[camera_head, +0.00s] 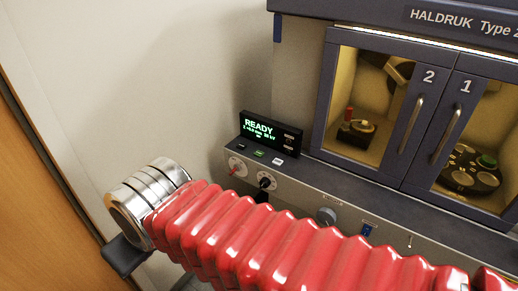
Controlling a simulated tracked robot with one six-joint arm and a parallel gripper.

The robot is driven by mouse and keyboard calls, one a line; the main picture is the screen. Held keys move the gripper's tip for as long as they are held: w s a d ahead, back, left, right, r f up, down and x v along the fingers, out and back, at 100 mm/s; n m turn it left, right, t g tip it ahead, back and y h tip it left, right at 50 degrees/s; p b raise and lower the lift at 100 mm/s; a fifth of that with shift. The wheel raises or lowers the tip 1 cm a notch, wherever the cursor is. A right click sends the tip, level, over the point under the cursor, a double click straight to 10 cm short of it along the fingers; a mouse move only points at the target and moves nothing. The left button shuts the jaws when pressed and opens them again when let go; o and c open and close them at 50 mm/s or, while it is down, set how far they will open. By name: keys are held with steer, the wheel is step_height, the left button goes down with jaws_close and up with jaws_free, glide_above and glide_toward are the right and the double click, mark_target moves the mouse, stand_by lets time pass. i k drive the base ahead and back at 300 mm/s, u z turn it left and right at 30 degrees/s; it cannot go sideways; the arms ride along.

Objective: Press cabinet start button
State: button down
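The cabinet (298,105) is grey with dark blue trim and reads HALDRUK. On its front ledge, below a black display (268,133) reading READY, is a small green button (259,153). A white button (278,161) sits to its right and a dark one (244,146) to its left. Their labels are too small to read, so I cannot tell which is the start button. My red ribbed arm crosses the foreground to a silver collar, left of and below the buttons. A dark part of my gripper (124,257) shows below the collar; its fingers are not clear.
The front panel has a black knob (265,183), a grey knob (326,216) and a blue switch (366,230). Cabinet doors 2 (375,105) and 1 (465,140) are shut. A bare wall (130,90) stands at left, beside an orange-brown panel (45,210). My arm hides part of the lower front.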

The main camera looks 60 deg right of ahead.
mark_target(258, 154)
steer(key=z, duration=0.6)
steer(key=i, duration=0.95)
steer(key=z, duration=0.7)
